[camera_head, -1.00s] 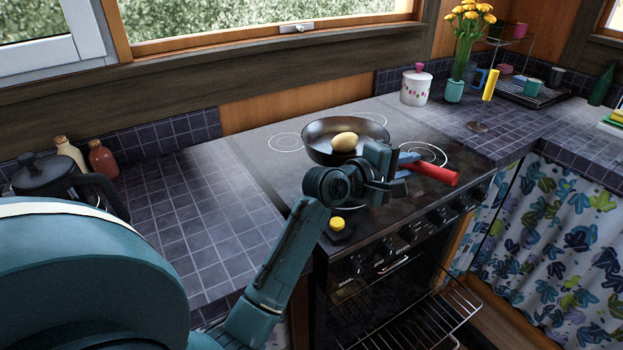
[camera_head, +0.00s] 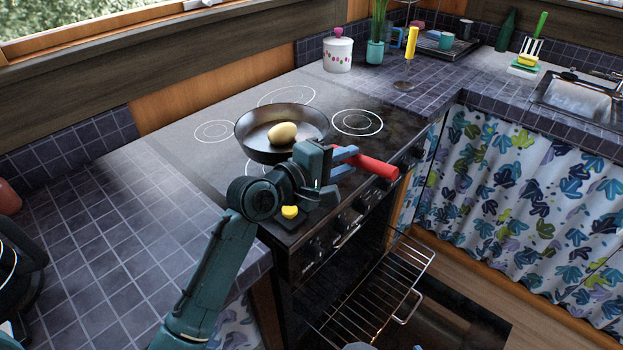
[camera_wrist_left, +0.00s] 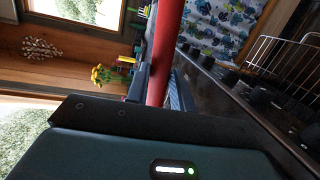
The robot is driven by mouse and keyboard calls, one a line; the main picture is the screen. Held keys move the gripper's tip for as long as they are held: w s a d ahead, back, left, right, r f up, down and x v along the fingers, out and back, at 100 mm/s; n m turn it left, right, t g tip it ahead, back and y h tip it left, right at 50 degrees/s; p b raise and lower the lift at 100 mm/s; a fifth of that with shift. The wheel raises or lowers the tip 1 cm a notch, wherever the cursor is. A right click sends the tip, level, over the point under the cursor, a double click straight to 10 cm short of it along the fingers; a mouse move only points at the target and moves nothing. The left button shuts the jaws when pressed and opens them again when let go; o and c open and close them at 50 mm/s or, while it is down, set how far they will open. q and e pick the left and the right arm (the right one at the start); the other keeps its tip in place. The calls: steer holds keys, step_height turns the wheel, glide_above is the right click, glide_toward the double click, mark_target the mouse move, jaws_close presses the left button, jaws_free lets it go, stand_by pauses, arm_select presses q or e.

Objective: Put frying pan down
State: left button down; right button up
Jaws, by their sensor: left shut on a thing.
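The black frying pan (camera_head: 262,149) is over the stove top in the head view, with a yellowish egg-shaped thing (camera_head: 283,134) in it. I cannot tell whether the pan's base touches the stove. Its red handle (camera_head: 372,165) points to the right, toward the stove's front edge. My left gripper (camera_head: 340,163) is shut on the handle. In the left wrist view the red handle (camera_wrist_left: 163,55) runs between the two fingers. My right gripper is not in view.
The stove top (camera_head: 350,100) has several ring-marked burners. The oven is open below, with a wire rack (camera_head: 375,290) sticking out. A white lidded jar (camera_head: 338,52) stands behind.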

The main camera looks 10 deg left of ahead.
arm_select(q)
step_height(320, 180, down, 7)
steer(key=b, duration=0.1)
steer(key=c, duration=1.2)
jaws_free()
steer(key=shift+f, duration=0.1)
steer(key=p+v, duration=0.3)
steer(key=v, duration=0.4)
steer(key=shift+s+a, duration=0.2)
